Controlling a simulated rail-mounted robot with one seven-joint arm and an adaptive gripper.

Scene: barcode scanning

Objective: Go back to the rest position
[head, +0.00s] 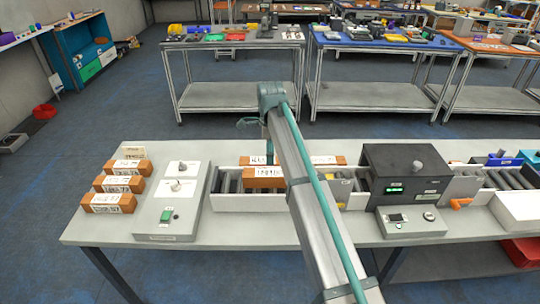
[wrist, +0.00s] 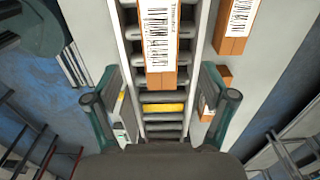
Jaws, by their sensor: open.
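My gripper (wrist: 160,92) is open, its two teal-backed fingers apart in the wrist view. Below and ahead of it, an orange box with a white barcode label (wrist: 160,45) lies on the conveyor rollers (wrist: 162,127). The fingers appear apart from the box, with rollers showing between them. In the head view my arm reaches over the conveyor, and this box (head: 262,177) lies just left of the arm. My gripper is mostly hidden behind the arm there; only a teal part (head: 269,150) shows above the box.
Labelled orange boxes (head: 118,185) stand at the table's left, beside a light panel with a green button (head: 170,200). More boxes (head: 325,160) lie behind the conveyor. A dark scanner housing (head: 400,175) spans the conveyor at right. The table's front edge is mostly clear.

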